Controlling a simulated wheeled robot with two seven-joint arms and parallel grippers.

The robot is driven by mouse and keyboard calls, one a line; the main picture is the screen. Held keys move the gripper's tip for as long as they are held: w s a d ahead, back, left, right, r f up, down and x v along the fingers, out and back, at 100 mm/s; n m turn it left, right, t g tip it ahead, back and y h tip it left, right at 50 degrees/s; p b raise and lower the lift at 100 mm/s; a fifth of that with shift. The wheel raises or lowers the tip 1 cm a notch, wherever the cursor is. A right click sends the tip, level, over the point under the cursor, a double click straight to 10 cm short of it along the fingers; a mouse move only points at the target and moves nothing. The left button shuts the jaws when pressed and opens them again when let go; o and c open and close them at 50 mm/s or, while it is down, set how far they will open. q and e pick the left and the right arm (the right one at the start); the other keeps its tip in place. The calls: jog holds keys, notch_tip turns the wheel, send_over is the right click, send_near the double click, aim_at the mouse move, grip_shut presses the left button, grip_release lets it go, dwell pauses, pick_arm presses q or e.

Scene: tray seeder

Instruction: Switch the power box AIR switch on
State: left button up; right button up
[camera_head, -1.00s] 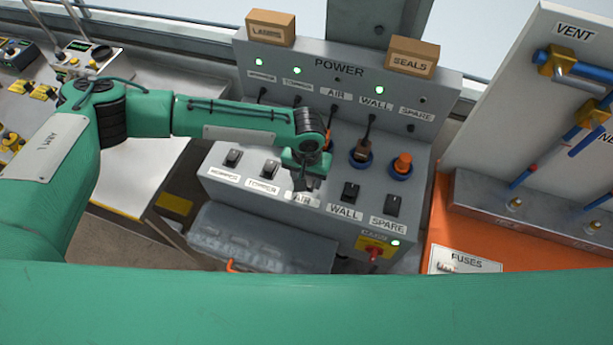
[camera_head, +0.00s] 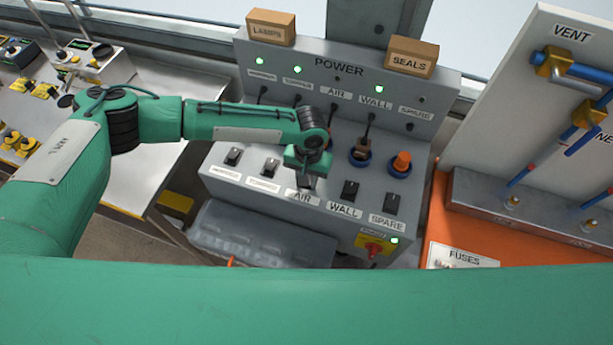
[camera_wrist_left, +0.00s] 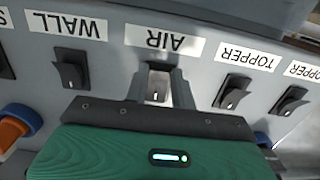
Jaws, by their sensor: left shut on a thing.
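The grey power box (camera_head: 225,183) shows in the head view with a row of black rocker switches. The AIR label (camera_head: 302,198) is on its front ledge and also shows upside down in the left wrist view (camera_wrist_left: 171,42). My left gripper (camera_head: 305,178) is down at the AIR switch, mostly hiding it in the head view. In the left wrist view my left gripper (camera_wrist_left: 158,84) has its fingers shut on the AIR switch (camera_wrist_left: 157,92), one on either side. The AIR lamp (camera_head: 337,78) looks dark. My right gripper is not in view.
The TOPPER switch (camera_wrist_left: 232,92) and WALL switch (camera_wrist_left: 72,70) flank the AIR switch closely. Plugs with blue collars (camera_head: 361,158) stand behind the row. Boxes marked LAMPS (camera_head: 270,28) and SEALS (camera_head: 412,57) sit on top. A red main switch (camera_head: 374,250) is at the lower front.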

pick_arm(q)
jog(key=shift+w+d+r+g+y+p, duration=0.2)
jog(key=shift+w+g+y+p, duration=0.2)
jog(key=shift+g, duration=0.7)
jog(key=shift+w+r+g+y, duration=0.1)
jog(key=shift+w+g+y, duration=0.2)
jog(key=shift+g, duration=0.6)
jog(key=o, duration=1)
